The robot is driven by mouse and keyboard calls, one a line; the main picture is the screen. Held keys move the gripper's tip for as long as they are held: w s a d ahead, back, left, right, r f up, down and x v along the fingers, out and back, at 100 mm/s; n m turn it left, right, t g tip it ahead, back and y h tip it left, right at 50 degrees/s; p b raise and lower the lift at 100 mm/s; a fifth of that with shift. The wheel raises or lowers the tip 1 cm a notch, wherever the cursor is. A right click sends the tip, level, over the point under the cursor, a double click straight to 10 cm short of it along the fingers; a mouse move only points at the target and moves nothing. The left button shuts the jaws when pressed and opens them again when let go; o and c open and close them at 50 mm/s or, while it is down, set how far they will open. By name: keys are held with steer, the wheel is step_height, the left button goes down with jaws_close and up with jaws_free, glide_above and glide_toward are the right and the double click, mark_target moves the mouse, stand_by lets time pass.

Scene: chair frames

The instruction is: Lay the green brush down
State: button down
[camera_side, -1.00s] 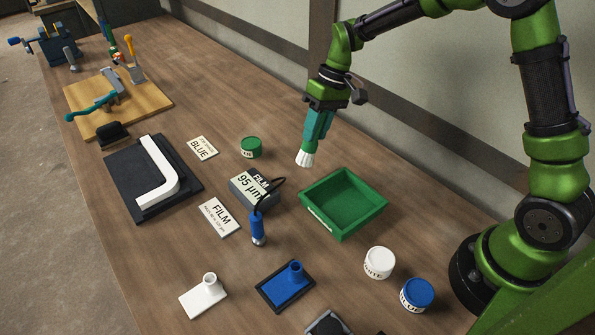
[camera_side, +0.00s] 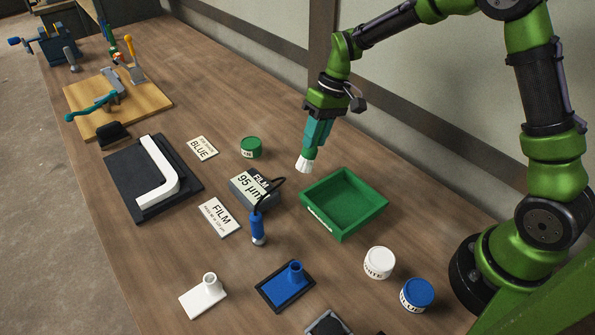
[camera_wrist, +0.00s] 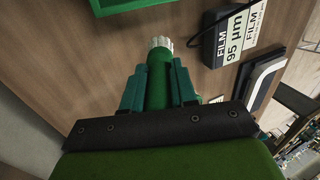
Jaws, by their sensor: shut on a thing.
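The green brush shows its white bristles (camera_side: 303,165) pointing down in the side view. In the wrist view its green handle (camera_wrist: 157,90) lies between the teal fingers, with the pale bristle end beyond them. My gripper (camera_side: 314,145) is shut on the handle and holds the brush nearly upright and slightly tilted. The bristle tip looks to be above or near the bench behind the green tray (camera_side: 368,221); whether it touches the wood I cannot tell. Most of the handle is hidden by the fingers in the side view.
A green-lidded pot (camera_side: 251,147) stands left of the brush. The film gauge box (camera_side: 243,194) with a cable and a blue probe (camera_side: 257,228) lies in front. White (camera_side: 379,263) and blue (camera_side: 417,294) pots stand right. Bare bench lies around the bristles.

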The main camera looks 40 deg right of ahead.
steer(key=shift+f, duration=0.7)
steer(key=c, duration=0.8)
jaws_free()
steer(key=v, duration=1.6)
steer(key=shift+d+r, duration=0.15)
steer(key=shift+r, duration=0.25)
